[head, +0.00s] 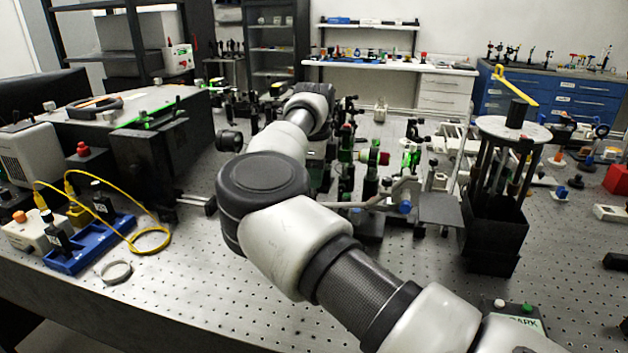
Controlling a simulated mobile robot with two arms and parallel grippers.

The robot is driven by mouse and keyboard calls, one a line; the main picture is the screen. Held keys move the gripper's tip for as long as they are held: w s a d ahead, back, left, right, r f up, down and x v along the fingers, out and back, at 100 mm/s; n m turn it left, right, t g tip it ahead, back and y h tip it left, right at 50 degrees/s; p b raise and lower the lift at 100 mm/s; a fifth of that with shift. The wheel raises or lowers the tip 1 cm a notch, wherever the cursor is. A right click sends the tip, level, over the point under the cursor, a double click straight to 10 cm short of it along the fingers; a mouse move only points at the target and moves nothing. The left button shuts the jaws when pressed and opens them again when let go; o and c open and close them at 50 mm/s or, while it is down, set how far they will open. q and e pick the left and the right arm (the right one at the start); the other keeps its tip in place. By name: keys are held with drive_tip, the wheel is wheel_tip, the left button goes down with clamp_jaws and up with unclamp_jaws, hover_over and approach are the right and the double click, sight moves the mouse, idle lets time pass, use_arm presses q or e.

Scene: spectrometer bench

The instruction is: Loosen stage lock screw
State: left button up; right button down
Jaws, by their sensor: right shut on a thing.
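My right arm comes in from the bottom right, bends at its dark elbow and reaches to the middle of the optical bench. My right gripper (319,148) is small and mostly hidden below the wrist, among dark optics mounts. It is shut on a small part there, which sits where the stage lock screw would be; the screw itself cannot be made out. The stage under it is also hidden behind my arm and the posts. My left gripper is not in view.
Optics mounts (371,185) crowd the bench right of my forearm. A tall black post stand (494,225) is at the right. A blue tray (88,245) and yellow cable (152,251) lie at the left.

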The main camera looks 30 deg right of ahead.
drive_tip(key=n+b, duration=0.2)
drive_tip(key=n, duration=0.4)
drive_tip(key=shift+n+b, duration=0.5)
drive_tip(key=shift+n, duration=0.3)
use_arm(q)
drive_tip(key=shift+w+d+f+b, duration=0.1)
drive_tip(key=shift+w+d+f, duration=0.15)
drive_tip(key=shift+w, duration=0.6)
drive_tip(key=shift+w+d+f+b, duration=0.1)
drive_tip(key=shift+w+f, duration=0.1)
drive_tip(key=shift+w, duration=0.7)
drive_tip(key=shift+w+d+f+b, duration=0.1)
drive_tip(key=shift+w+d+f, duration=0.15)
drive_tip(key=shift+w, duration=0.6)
use_arm(e)
drive_tip(key=shift+r+n, duration=0.1)
drive_tip(key=shift+n, duration=0.9)
drive_tip(key=shift+w, duration=0.1)
drive_tip(key=c, duration=1.1)
unclamp_jaws()
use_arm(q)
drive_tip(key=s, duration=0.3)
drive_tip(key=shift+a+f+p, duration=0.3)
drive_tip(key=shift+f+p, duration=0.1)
use_arm(e)
wheel_tip(320, 180, up, 11)
drive_tip(key=shift+f, duration=0.1)
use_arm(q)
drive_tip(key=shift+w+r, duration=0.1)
